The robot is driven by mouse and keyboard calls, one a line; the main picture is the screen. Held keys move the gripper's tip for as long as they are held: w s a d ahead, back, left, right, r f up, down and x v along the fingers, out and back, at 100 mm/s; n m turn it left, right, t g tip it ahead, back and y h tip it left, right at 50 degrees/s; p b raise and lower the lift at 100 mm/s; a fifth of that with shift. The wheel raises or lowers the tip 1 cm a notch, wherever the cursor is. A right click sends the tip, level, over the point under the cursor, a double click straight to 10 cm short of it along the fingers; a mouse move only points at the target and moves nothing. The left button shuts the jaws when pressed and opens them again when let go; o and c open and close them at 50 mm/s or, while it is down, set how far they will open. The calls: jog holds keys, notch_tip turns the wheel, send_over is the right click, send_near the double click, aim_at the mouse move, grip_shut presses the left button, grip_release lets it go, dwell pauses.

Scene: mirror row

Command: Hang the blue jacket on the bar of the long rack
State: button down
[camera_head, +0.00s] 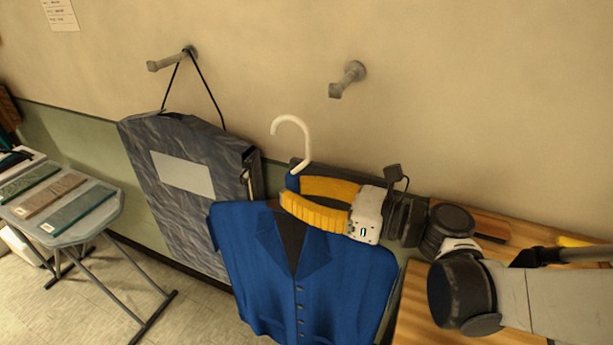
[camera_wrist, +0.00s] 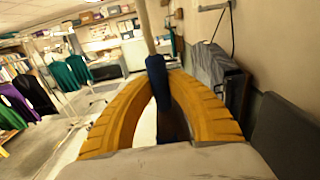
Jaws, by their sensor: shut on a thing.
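The blue jacket (camera_head: 262,265) hangs upright on a hanger with a white hook (camera_head: 293,128), in front of the wall. My gripper (camera_head: 291,190), with yellow ribbed fingers, is shut on the jacket's collar at the hanger's neck, just below the hook. In the wrist view the fingers (camera_wrist: 161,80) close around a narrow strip of the blue jacket (camera_wrist: 157,82), and the hook's stem (camera_wrist: 146,32) rises above. The hook is free, touching no bar. Racks with green garments (camera_wrist: 70,75) and purple and dark garments (camera_wrist: 30,100) stand at the wrist view's left; I cannot tell which is the long rack.
A grey garment bag (camera_head: 185,205) hangs by a cord from a left wall peg (camera_head: 172,60). A second wall peg (camera_head: 347,80) is bare. A folding table (camera_head: 75,230) with flat packets stands left. A wooden surface (camera_head: 425,300) lies below my arm. Open floor shows at left.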

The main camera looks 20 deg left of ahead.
jog(key=shift+s+a, duration=0.15)
jog(key=shift+s, duration=0.85)
jog(key=shift+s+a, duration=0.15)
jog(key=shift+s, duration=0.85)
jog(key=shift+a, duration=0.1)
